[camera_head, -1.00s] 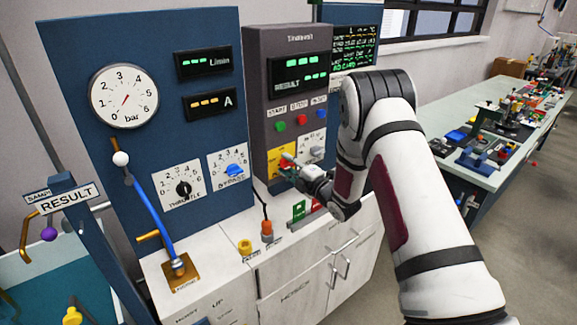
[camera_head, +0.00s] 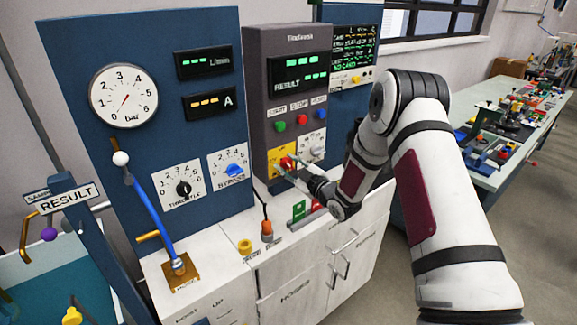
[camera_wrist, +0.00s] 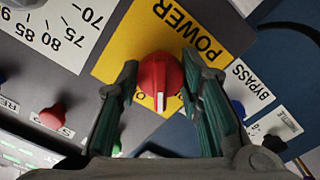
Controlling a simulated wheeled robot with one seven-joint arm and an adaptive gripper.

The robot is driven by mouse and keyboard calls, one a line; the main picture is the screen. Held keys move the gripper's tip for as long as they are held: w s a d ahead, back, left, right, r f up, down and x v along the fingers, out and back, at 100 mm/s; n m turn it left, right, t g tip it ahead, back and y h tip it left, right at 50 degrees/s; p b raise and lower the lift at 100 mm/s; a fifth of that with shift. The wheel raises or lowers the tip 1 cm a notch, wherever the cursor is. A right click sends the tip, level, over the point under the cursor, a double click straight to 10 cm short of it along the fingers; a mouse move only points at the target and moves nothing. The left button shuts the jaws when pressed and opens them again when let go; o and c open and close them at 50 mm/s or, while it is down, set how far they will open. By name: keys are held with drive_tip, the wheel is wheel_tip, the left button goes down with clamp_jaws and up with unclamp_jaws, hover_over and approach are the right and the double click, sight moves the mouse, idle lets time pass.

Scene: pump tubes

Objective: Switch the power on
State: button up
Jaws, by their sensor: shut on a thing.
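The power switch is a red rotary knob (camera_wrist: 161,82) with a white pointer mark, set on a yellow plate (camera_wrist: 122,42) lettered POWER. In the head view the knob (camera_head: 287,163) shows on the yellow plate low on the grey panel. My gripper (camera_wrist: 160,85) has one green-padded finger on each side of the knob and is shut on it. In the wrist view the white mark points down, toward my palm. The lettering near the lower part of the knob is partly hidden. In the head view my gripper (camera_head: 287,170) reaches the plate from the right.
A white dial (camera_head: 311,147) sits just right of the yellow plate. Green, red and blue buttons (camera_head: 301,119) are above it. The blue bypass knob (camera_head: 235,170) is on the blue panel to the left. Small green and red blocks (camera_head: 299,210) stand on the counter below my gripper.

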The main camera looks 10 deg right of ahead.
drive_tip(key=m, duration=0.3)
drive_tip(key=shift+f+m, duration=0.1)
drive_tip(key=shift+m, duration=0.3)
drive_tip(key=shift+m+b, duration=0.3)
drive_tip(key=shift+m, duration=1.5)
drive_tip(key=o, duration=1.2)
drive_tip(key=v, duration=1.2)
